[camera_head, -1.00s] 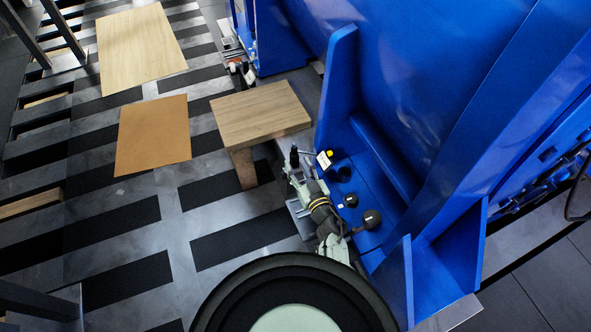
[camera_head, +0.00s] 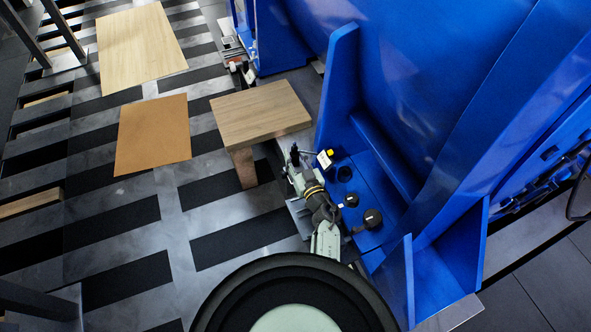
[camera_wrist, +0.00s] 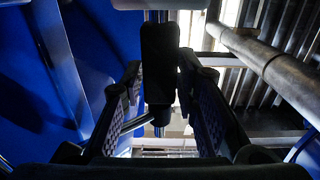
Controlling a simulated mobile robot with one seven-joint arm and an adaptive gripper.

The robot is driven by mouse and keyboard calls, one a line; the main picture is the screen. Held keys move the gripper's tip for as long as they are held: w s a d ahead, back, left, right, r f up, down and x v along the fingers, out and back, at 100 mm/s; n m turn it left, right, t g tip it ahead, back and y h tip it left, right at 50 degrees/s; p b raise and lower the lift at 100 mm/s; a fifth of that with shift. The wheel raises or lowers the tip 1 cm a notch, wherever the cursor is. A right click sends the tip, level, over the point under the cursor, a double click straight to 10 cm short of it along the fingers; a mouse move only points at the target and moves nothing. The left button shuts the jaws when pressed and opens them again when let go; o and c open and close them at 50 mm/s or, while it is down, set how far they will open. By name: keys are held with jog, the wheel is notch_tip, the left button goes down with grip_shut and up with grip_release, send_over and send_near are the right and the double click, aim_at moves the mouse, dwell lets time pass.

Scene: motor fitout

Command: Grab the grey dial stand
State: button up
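A small yellow-and-white piece with a thin rod (camera_head: 325,158) stands at the left edge of the blue machine's foot in the head view; it looks like part of the dial stand. My gripper (camera_head: 296,156) is dark and small there, just left of it. In the wrist view a dark upright block (camera_wrist: 159,62) with a metal rod below it lies between the fingers of my gripper (camera_wrist: 160,75); I take it for the stand, its grey colour lost in shadow. The fingers are apart, one on each side, with narrow gaps to the block. Contact is not visible.
The blue machine (camera_head: 420,90) rises close on the right. Several black round knobs, one of them a larger knob (camera_head: 373,217), sit on its foot. A wooden block table (camera_head: 260,112) stands just beyond my gripper.

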grip_shut()
dwell(0.5)
jog(key=shift+r, duration=0.15)
